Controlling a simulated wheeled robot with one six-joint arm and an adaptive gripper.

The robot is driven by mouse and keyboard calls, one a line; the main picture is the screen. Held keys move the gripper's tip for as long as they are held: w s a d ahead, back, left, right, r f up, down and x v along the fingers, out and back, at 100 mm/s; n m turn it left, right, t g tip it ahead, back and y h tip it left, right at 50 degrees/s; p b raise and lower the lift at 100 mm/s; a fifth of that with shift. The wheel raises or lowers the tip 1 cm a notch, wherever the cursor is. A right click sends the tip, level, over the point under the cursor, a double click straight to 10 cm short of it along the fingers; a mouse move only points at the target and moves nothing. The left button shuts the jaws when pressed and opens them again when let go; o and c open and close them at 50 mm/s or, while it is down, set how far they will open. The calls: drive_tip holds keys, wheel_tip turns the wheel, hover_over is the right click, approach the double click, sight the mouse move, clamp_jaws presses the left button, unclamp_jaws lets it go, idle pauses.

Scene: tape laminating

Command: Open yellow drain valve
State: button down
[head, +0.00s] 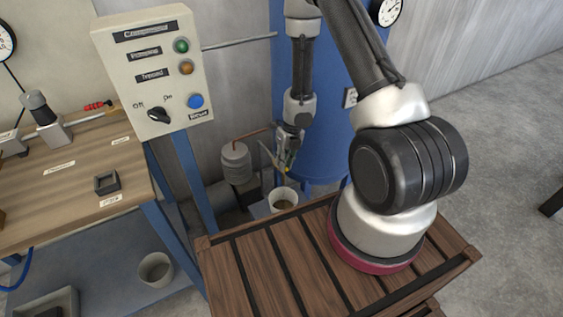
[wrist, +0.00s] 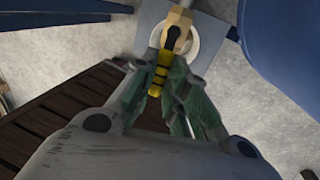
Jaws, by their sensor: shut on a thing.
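The yellow drain valve handle (wrist: 160,74) lies between the fingers of my gripper (wrist: 166,84) in the wrist view, and the gripper is shut on it. The brass valve body (wrist: 179,24) shows just past the fingertips, with a dark part where it joins the handle. In the head view my gripper (head: 284,158) reaches down beside the blue tank (head: 330,150), and the handle is too small there to tell its angle clearly. A light cup (head: 283,197) stands below the valve, and its rim also shows behind the valve in the wrist view (wrist: 194,46).
A control panel (head: 150,60) with a knob and coloured buttons stands to the left. A wooden workbench (head: 70,185) is at far left, with a bucket (head: 156,269) beneath it. A grey compressor vessel (head: 235,163) is close left of my gripper.

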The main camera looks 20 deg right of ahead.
drive_tip(key=shift+w, duration=0.1)
drive_tip(key=c, duration=1.4)
unclamp_jaws()
drive_tip(key=shift+c, duration=0.2)
wheel_tip(320, 180, up, 12)
drive_tip(key=d, duration=0.2)
drive_tip(key=shift+d, duration=0.2)
drive_tip(key=shift+w+f, duration=0.1)
